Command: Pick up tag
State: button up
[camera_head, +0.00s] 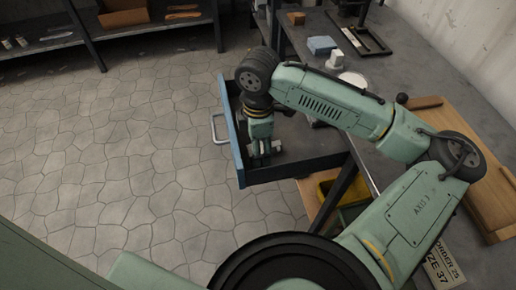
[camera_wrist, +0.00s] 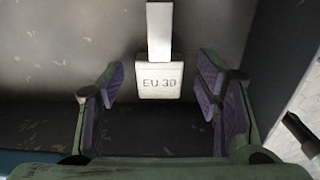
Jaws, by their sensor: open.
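A pale tag marked "EU 30" (camera_wrist: 160,82) lies in the open blue drawer (camera_head: 231,125), with a lighter upright bar (camera_wrist: 159,30) adjoining its upper edge in the wrist view. My gripper (camera_head: 264,154) reaches down into the drawer. In the wrist view its two purple-padded fingers (camera_wrist: 161,90) are apart, one on each side of the tag, with a gap on both sides. I cannot tell how far above the drawer floor the fingertips are. In the head view my arm and gripper hide much of the drawer, and the tag is not clearly visible there.
The drawer has a metal handle (camera_head: 217,129) and stands out from under the grey workbench (camera_head: 392,160). A yellow bin (camera_head: 343,190) is below. The bench holds a blue block (camera_head: 321,45), a white round thing (camera_head: 353,79) and a wooden board (camera_head: 478,170). The stone floor at left is clear.

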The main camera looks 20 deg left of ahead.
jog(key=shift+f, duration=0.2)
jog(key=shift+c, duration=0.5)
jog(key=c, duration=1)
jog(key=shift+c, duration=0.2)
notch_tip(320, 180, up, 10)
jog(key=shift+d, duration=0.15)
